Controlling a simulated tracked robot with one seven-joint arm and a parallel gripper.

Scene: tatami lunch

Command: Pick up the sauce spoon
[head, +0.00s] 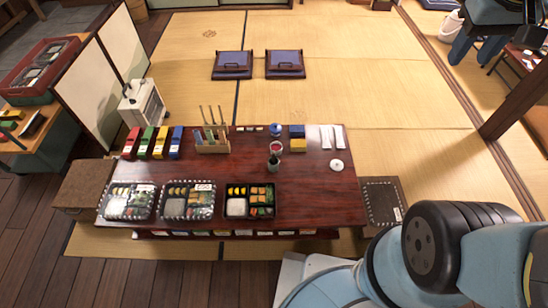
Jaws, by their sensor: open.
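I cannot pick out the sauce spoon for certain at this size. Several thin upright sticks or handles (212,116) stand in a wooden holder (212,147) at the back of the dark red low table (310,190). A small cup with red contents (276,147) stands right of the holder, with a small dark container (273,163) just in front of it. My gripper is out of view; only links of my arm show at the lower right, in front of the table.
Three bento boxes (248,201) line the table's front edge. Coloured boxes (145,143) stand at the back left. A blue-topped jar (276,129), white packets (326,137) and a white disc (337,165) are at the right. The table's front right is clear. Two cushions (285,64) lie behind.

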